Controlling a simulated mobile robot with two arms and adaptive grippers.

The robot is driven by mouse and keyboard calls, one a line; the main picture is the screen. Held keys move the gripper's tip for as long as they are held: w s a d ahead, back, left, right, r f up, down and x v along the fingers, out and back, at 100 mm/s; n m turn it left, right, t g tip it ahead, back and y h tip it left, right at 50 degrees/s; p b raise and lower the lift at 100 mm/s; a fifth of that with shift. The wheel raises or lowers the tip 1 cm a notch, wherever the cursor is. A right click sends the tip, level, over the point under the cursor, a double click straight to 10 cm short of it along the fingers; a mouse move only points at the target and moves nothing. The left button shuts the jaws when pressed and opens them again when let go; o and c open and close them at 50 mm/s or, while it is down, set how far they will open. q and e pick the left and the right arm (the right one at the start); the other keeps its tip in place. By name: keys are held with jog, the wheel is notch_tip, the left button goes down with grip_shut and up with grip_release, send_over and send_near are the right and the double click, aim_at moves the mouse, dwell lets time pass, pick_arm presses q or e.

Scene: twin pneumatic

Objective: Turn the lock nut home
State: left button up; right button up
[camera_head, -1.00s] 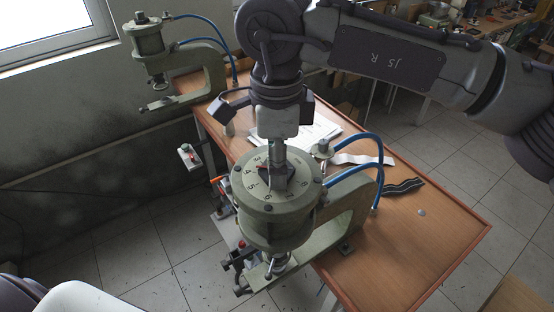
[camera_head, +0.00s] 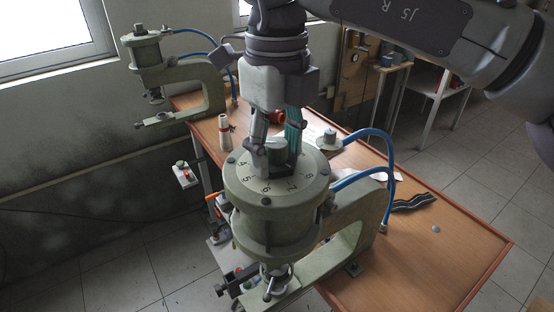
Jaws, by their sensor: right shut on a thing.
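The near press has a grey-green round head (camera_head: 277,205) with a numbered dial on top, where 4 to 8 can be read. A grey-green lock nut (camera_head: 277,147) stands at the middle of the dial. My right gripper (camera_head: 278,160) comes down from above, with one finger on the left of the nut and the other on its right, shut on it. The fingers hide the nut's sides and part of the dial, so I cannot tell whether the nut touches the dial face. My left gripper is not in view.
A second press (camera_head: 185,105) stands at the back left. Blue hoses (camera_head: 375,140) curve off the near press to the right. A white bottle (camera_head: 224,132), a black strip (camera_head: 413,203) and a small grey disc (camera_head: 436,229) lie about the wooden bench (camera_head: 440,260). Its right front is mostly clear.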

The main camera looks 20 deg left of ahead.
jog(key=shift+r+m+b, duration=0.1)
jog(key=shift+m+b, duration=0.5)
jog(key=shift+m, duration=0.5)
jog(key=o, duration=1.2)
jog(key=shift+c, duration=0.2)
notch_tip(320, 180, up, 12)
jog(key=shift+r, duration=0.1)
